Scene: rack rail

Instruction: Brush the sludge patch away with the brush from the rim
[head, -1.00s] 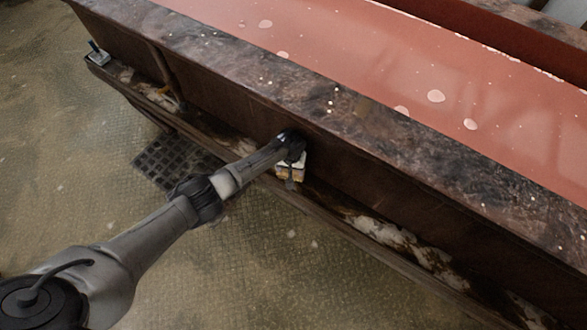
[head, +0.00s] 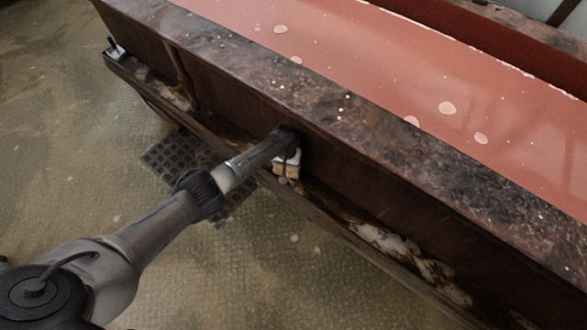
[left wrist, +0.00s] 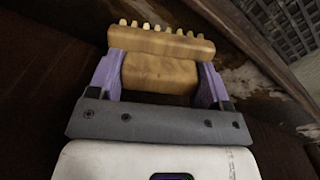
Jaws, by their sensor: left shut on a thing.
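My left gripper (head: 287,168) is shut on a wooden brush; its purple fingers (left wrist: 160,80) clasp the brush block (left wrist: 160,72) in the left wrist view. The brush's short pale bristles point away from the gripper. In the head view the gripper is beside the tank's brown side wall, above the narrow lower ledge, and mostly hides the brush. The tank rim (head: 400,150) is dark, mottled and speckled. I cannot tell which of its stains is the sludge patch. My right gripper is not in view.
The red surface (head: 380,60) inside the rim has pale spots. The lower ledge has whitish-brown patches (head: 390,243) and a small metal fitting (head: 116,50) at its far left end. A dark floor grate (head: 185,160) lies below. The floor at left is clear.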

